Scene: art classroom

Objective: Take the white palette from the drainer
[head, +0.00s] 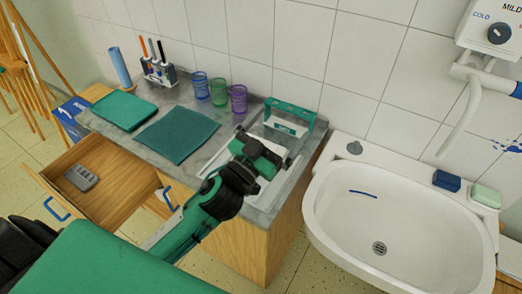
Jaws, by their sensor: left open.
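The drainer (297,110) is a teal rack at the back right of the grey counter, near the tiled wall. A white piece that looks like the palette (284,127) shows low between the rack's uprights; its full outline is hard to make out. My left gripper (266,152) is over the counter just in front of the drainer, open, with nothing seen between its fingers. It hides part of the pale tray (272,188) beneath it. I cannot tell whether it touches anything. My right gripper is not in view.
Purple (239,98), green and blue cups stand left of the drainer. A teal cloth (177,133), a teal block (124,110) and a brush holder (159,72) are farther left. An open drawer (112,175) juts out below. A white sink (410,215) is at right.

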